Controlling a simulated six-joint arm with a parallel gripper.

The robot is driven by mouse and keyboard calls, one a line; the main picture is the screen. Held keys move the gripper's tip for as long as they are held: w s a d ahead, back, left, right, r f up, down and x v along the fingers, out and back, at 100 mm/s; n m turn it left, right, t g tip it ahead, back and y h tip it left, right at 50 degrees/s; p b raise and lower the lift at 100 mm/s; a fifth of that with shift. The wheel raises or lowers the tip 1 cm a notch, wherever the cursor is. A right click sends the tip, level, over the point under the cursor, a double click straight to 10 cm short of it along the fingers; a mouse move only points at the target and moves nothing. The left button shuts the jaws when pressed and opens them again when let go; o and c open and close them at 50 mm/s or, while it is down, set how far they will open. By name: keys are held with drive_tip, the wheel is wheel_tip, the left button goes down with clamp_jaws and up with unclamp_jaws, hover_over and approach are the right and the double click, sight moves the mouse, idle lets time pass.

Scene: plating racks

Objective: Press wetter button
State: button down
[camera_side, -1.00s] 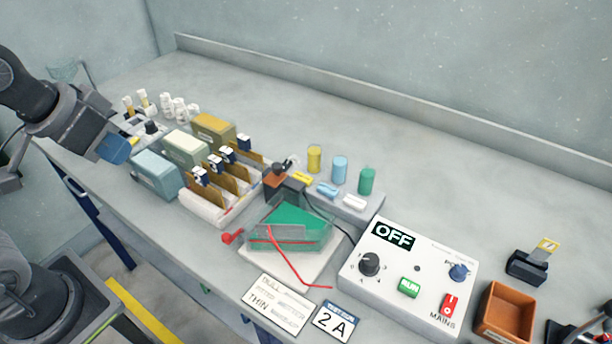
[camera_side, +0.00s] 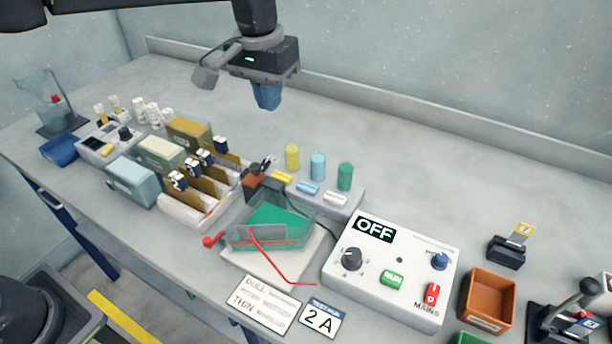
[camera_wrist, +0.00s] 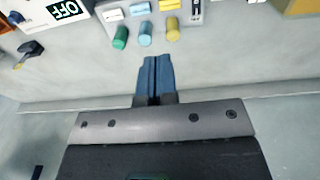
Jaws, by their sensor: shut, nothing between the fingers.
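A grey dosing unit (camera_side: 346,205) carries three coloured bottles: yellow (camera_side: 292,157), light blue (camera_side: 318,167) and green (camera_side: 345,177). In front of them lie a yellow bar (camera_side: 281,177), a light blue bar (camera_side: 307,187) and a white bar (camera_side: 335,198). I cannot read which bar is the wetter button. The wrist view shows the green (camera_wrist: 120,38), blue (camera_wrist: 145,34) and yellow (camera_wrist: 172,29) bottles upside down, ahead of my fingers. My gripper (camera_side: 267,103) has blue fingers, shut and empty, pointing down above the bench behind the bottles. It also shows in the wrist view (camera_wrist: 152,58).
A white control box (camera_side: 390,270) reading OFF stands to the right. A green tank (camera_side: 270,228) with a red wire is in front. A rack with brown panels (camera_side: 197,208) and several coloured blocks stand left. The bench behind the bottles is clear.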

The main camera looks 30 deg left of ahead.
drive_tip(key=g, duration=0.1)
hover_over(305, 187)
wheel_tip(305, 187, down, 5)
drive_tip(key=shift+w+r, duration=0.15)
drive_tip(key=shift+r, duration=0.05)
drive_tip(key=shift+f, duration=0.1)
wheel_tip(305, 187, down, 14)
drive_tip(key=shift+r, duration=0.1)
idle(0.5)
drive_tip(key=shift+f, duration=1.2)
wheel_tip(305, 187, up, 15)
